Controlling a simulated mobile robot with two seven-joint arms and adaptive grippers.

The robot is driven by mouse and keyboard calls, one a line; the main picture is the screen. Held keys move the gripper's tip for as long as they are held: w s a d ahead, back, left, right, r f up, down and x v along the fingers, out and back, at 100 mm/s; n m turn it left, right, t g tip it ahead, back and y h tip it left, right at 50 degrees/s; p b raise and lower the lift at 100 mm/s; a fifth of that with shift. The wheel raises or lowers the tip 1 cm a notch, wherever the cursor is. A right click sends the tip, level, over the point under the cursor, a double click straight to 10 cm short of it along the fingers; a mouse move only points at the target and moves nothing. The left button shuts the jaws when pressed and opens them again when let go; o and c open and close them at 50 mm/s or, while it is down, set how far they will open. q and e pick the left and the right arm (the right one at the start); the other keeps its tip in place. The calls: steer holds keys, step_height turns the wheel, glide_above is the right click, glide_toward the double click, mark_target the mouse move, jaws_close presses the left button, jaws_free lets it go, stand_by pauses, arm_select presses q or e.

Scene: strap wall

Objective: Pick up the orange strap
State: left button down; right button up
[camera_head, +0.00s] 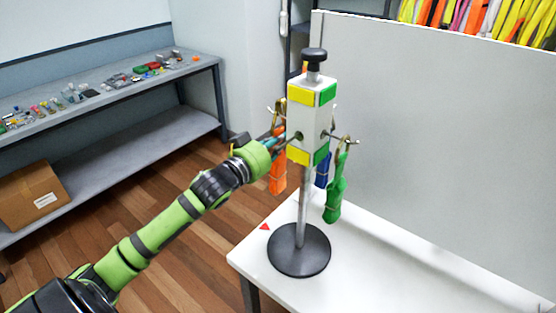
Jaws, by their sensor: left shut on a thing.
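The orange strap (278,178) hangs as a folded bundle at the left side of the strap stand, with its upper part partly hidden behind my gripper. My left gripper (280,140) reaches in from the left and is shut at the top of the orange strap, close to the stand's post. The fingertips are small and partly hidden. The stand (302,125) has a white block with yellow and green patches, a black knob and a round black base. My right gripper is not in view.
A green strap (336,190) hangs on the stand's right peg, and a blue strap (322,171) hangs behind the post. The stand is on a white table (370,265) with a grey panel (430,130) behind. A cluttered shelf (110,84) is at left.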

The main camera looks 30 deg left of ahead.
arm_select(q)
steer(key=shift+r, duration=0.1)
steer(key=shift+r+b, duration=0.4)
steer(key=shift+r, duration=0.25)
steer(key=shift+a+r+b, duration=0.2)
steer(key=shift+r+b, duration=0.3)
steer(key=shift+r, duration=0.45)
steer(key=w+a+b, duration=0.1)
steer(key=a+b, duration=0.3)
steer(key=a, duration=1.3)
steer(key=shift+w+a+b, duration=0.2)
steer(key=shift+a+b, duration=0.1)
steer(key=shift+b, duration=0.05)
